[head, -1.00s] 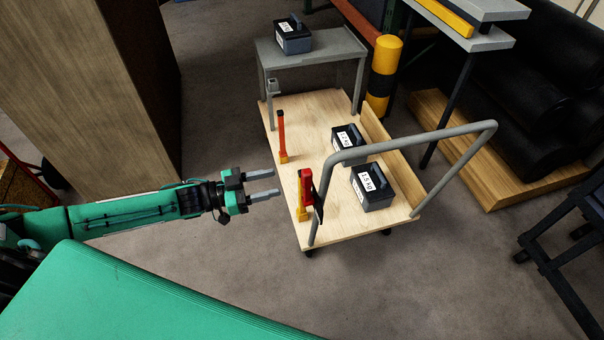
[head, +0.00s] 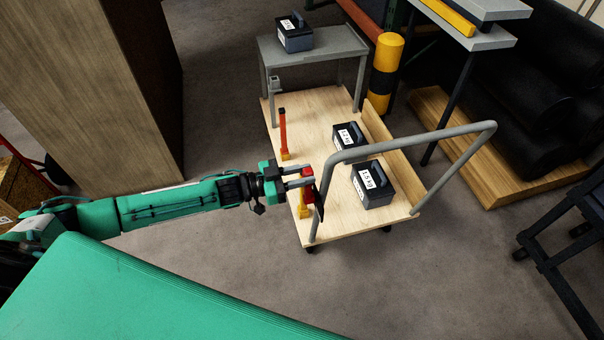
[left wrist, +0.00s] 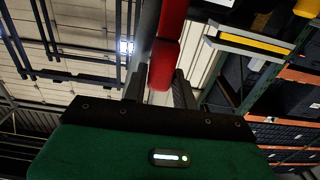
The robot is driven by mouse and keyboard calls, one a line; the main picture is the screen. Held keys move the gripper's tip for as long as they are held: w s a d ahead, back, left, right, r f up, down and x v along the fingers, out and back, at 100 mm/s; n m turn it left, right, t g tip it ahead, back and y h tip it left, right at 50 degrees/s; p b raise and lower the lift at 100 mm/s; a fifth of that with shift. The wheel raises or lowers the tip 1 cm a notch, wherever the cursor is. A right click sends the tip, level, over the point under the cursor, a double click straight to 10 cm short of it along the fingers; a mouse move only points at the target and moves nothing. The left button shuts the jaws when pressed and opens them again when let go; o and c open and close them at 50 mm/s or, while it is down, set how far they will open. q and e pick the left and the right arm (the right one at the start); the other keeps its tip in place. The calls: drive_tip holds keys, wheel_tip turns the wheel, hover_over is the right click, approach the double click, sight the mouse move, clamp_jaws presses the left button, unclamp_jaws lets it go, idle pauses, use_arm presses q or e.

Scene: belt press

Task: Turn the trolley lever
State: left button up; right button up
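The trolley (head: 335,228) has a pale wood deck and a grey push handle (head: 410,145). Near its left front corner stands a red lever (head: 307,172) with a yellow base (head: 303,210) and a dark part beside it. A second, orange-red upright lever (head: 283,130) stands farther back on the left edge. My left gripper (head: 302,178) is at the top of the nearer red lever. In the left wrist view the red lever (left wrist: 163,62) runs between the two fingers (left wrist: 158,88), with gaps showing beside it, so the gripper looks open around it. My right gripper is not in view.
Two dark weights (head: 373,185) sit on the deck. A grey table (head: 335,45) with another dark weight (head: 294,33) stands at the deck's far end. A yellow-black post (head: 386,70) is behind. A wooden cabinet (head: 120,90) is at left. Floor in front is clear.

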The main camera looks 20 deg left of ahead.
use_arm(q)
clamp_jaws()
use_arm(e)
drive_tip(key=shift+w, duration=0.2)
use_arm(q)
drive_tip(key=shift+s, duration=0.1)
drive_tip(key=s+d+f+m+b, duration=0.5)
drive_tip(key=s+f+m, duration=0.3)
drive_tip(key=m, duration=0.6)
drive_tip(key=shift+s+d, duration=0.65)
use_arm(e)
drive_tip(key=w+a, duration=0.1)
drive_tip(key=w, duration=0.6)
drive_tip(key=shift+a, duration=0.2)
use_arm(q)
drive_tip(key=shift+f, duration=0.15)
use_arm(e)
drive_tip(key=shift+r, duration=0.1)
use_arm(q)
drive_tip(key=o, duration=0.5)
unclamp_jaws()
